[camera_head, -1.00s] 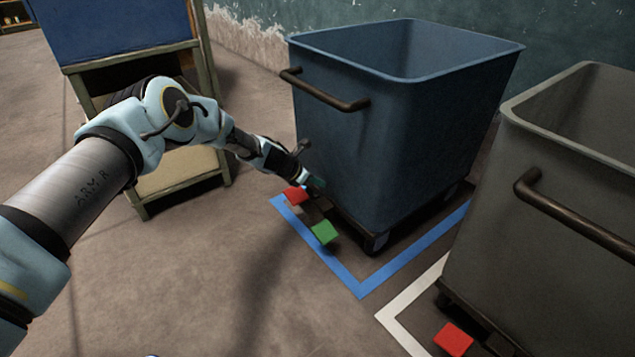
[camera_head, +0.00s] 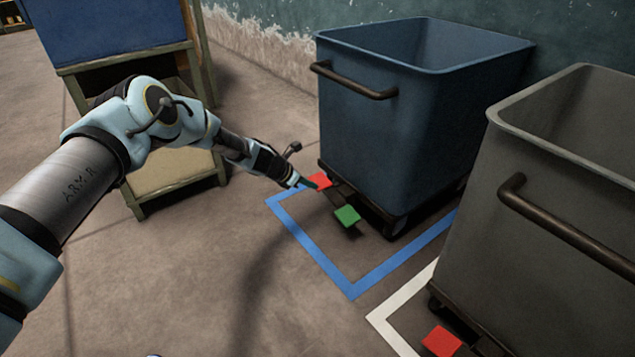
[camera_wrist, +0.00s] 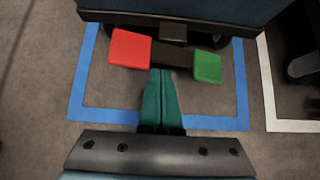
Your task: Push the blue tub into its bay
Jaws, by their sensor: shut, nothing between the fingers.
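The blue tub (camera_head: 385,135) stands upright on a wheeled base right of centre in the head view, with a dark handle bar (camera_head: 353,80) on its near side. A red pedal (camera_head: 318,181) and a green pedal (camera_head: 347,215) stick out from its base. A blue tape outline (camera_head: 352,290) on the floor marks a bay, and both pedals lie inside its lines. The far part of the outline is hidden by the tub. My gripper (camera_head: 308,184) is shut and empty, low beside the red pedal. In the wrist view its fingertips (camera_wrist: 160,74) point between the pedals, apart from the tub wall.
A grey tub (camera_head: 575,185) stands close on the right, with white tape (camera_head: 388,325) and another red pedal (camera_head: 441,341) at its base. A wooden-framed stand with a blue top (camera_head: 110,30) is behind my arm. A wall (camera_head: 270,40) runs behind. The front-left floor is clear.

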